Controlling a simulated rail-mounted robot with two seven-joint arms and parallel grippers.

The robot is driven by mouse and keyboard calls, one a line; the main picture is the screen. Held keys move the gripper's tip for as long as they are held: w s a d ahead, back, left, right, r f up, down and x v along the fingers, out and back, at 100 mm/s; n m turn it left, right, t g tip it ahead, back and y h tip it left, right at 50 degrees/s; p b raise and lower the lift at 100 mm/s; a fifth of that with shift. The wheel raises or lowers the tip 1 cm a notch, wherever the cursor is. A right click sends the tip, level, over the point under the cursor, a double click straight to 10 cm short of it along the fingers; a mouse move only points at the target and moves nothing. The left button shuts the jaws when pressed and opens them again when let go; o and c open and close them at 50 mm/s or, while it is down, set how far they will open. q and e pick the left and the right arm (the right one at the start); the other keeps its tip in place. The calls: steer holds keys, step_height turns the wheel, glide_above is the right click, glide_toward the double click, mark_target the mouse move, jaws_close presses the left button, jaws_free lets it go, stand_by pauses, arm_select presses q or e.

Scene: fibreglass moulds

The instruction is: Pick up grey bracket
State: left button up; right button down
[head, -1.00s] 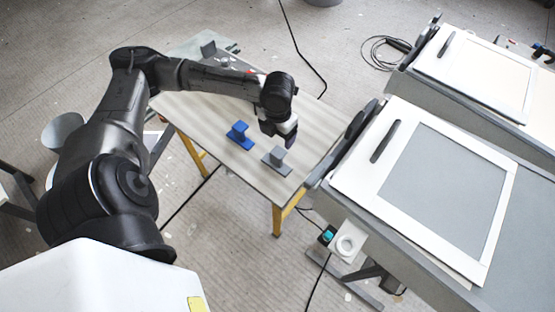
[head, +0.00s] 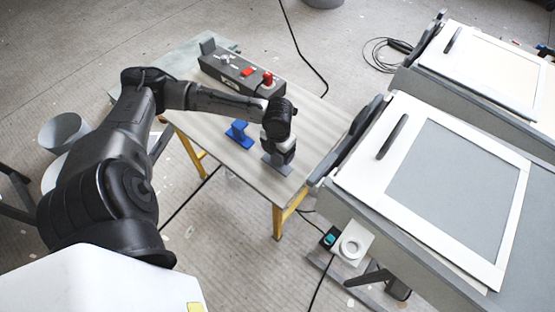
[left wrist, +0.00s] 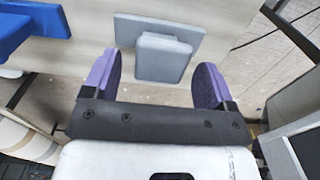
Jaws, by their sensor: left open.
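The grey bracket (left wrist: 162,58) stands on the table in the left wrist view, with a flat base and a raised block. In the head view only its base (head: 277,165) shows below my gripper; the rest is hidden. My left gripper (left wrist: 158,88) is open, its purple fingers apart on either side of the bracket's raised block and slightly nearer the camera. I cannot tell whether a finger touches it. The blue bracket (head: 239,134) stands just left of the gripper, and also shows at the upper left of the left wrist view (left wrist: 28,25). My right gripper is not in view.
The wooden table (head: 205,128) has a clear front-left part. A grey control box (head: 240,72) with red buttons lies at its back. A white-framed mould (head: 440,180) on a grey stand is close to the table's right side. A cable runs across the floor.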

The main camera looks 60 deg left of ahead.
mark_target(277, 157)
arm_select(q)
step_height(277, 157, down, 4)
steer(key=shift+s+r+b, duration=0.1)
steer(key=shift+r+b, duration=0.1)
steer(key=shift+b, duration=0.35)
steer(key=shift+r, duration=0.1)
steer(key=shift+c, duration=0.2)
steer(key=c, duration=1)
